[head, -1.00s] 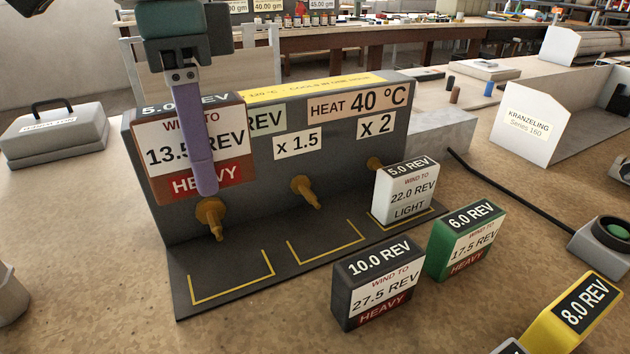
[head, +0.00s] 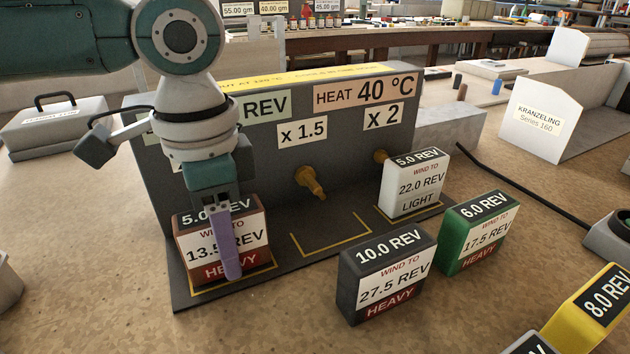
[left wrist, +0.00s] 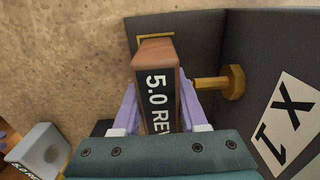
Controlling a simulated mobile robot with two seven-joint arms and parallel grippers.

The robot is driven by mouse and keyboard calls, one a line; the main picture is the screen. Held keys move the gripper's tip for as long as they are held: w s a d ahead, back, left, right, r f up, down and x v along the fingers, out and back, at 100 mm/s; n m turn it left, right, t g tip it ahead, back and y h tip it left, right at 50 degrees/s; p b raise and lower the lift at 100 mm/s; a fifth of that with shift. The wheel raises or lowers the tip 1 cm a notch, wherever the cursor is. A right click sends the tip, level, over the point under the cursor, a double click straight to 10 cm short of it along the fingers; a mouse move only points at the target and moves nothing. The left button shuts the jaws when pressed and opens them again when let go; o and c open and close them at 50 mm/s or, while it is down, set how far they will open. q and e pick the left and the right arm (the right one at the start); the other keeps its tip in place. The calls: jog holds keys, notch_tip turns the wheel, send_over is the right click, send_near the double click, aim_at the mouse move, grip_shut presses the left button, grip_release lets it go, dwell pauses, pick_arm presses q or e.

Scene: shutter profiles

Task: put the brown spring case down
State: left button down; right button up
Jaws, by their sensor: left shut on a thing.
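The brown spring case (head: 185,250) reads 5.0 REV, 13.5 REV and HEAVY. It stands upright at the left yellow outline (head: 262,270) on the base of the grey winding stand (head: 350,150). My left gripper (head: 228,252) is shut on it from above, one lilac finger across its labelled face. The left wrist view shows the case (left wrist: 157,58) between both fingers of the gripper (left wrist: 158,95), beside a brass spindle (left wrist: 215,84). The case looks at base level; I cannot tell whether its underside fully touches. My right gripper is not in view.
The middle outline (head: 330,238) is empty below its spindle (head: 310,182). A white case (head: 414,185) stands in the right outline. Black (head: 385,275), green (head: 477,235) and yellow (head: 585,310) cases stand in front and to the right. A grey carrying case (head: 55,125) lies at the left.

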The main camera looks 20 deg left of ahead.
pick_arm(q)
jog(key=c, duration=0.7)
grip_release()
jog(key=shift+f, duration=0.1)
notch_tip(320, 180, up, 12)
jog(key=shift+r+p, duration=0.15)
jog(key=shift+p, duration=0.95)
